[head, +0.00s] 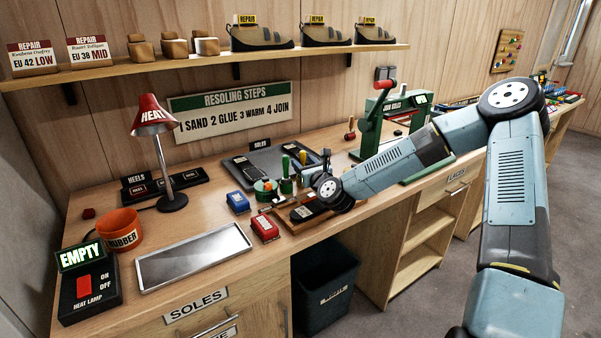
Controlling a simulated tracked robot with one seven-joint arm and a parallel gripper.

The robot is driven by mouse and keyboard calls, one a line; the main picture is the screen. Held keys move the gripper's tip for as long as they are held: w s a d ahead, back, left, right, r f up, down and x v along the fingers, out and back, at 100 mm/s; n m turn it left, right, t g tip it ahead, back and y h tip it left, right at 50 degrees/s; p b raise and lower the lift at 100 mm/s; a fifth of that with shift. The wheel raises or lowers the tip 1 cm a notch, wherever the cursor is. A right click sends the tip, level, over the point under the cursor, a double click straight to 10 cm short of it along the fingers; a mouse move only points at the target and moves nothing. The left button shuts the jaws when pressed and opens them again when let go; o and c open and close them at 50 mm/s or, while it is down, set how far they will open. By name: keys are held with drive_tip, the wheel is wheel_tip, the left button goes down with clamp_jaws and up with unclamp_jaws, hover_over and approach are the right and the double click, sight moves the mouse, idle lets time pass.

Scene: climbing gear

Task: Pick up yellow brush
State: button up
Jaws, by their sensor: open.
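A small yellow handle (303,158), which looks like the yellow brush, stands upright among the tools on the workbench, beside a green handle (286,166). Its lower part is hard to make out in the clutter. My gripper (331,203) is at the end of the arm, low over the bench, to the right of and nearer than the yellow handle. It is open and apart from the handle. Its fingers are small and hard to make out against the dark things around it.
A red box (265,229) and a blue box (238,202) stand left of my gripper. A grey metal tray (193,257), a heat lamp (153,117) and an orange rubber tub (121,231) are farther left. A green press (372,123) stands behind my arm. A shelf of shoes hangs above.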

drive_tip(key=shift+w+a, duration=0.25)
drive_tip(key=shift+w, duration=0.4)
drive_tip(key=shift+c, duration=0.2)
clamp_jaws()
